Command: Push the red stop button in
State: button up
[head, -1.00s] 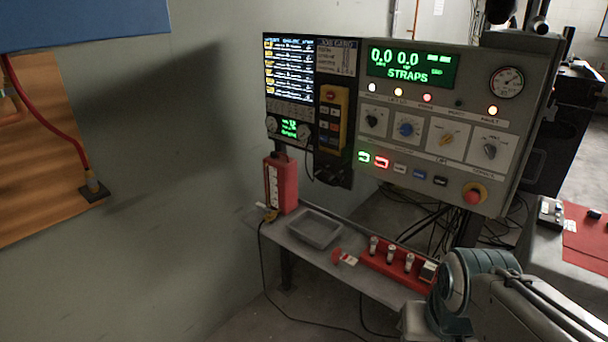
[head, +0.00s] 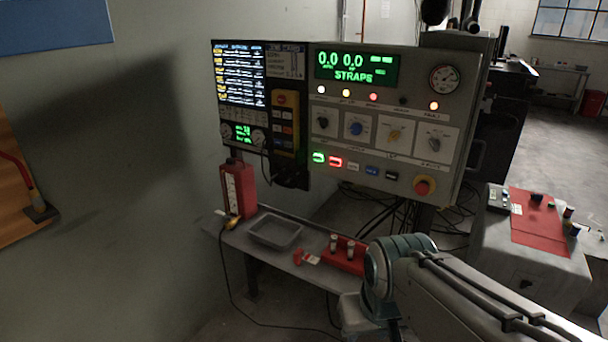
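The control panel (head: 460,150) stands upright ahead, with a green display reading STRAPS. A red mushroom button (head: 424,187) on a yellow ring sits at its lower right. A small red lit button (head: 336,162) is in the row at the lower left, beside a green lit one (head: 318,157). Their labels are too small to read, so I cannot tell which is named stop. My arm shows at the lower right, in front of the bench and below the panel. My gripper is not visible. Nothing of mine touches the panel.
A narrow bench (head: 290,262) below the panel holds a grey tray (head: 275,232), a red box (head: 238,190) and a red rack (head: 342,262). A table with a red mat (head: 538,225) stands at the right. Cables hang under the panel. A wall is at the left.

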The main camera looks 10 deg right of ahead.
aim_at(421, 189)
jog(key=k, duration=0.5)
jog(key=z, duration=1.5)
jog(key=i, duration=1.2)
jog(key=u, duration=2)
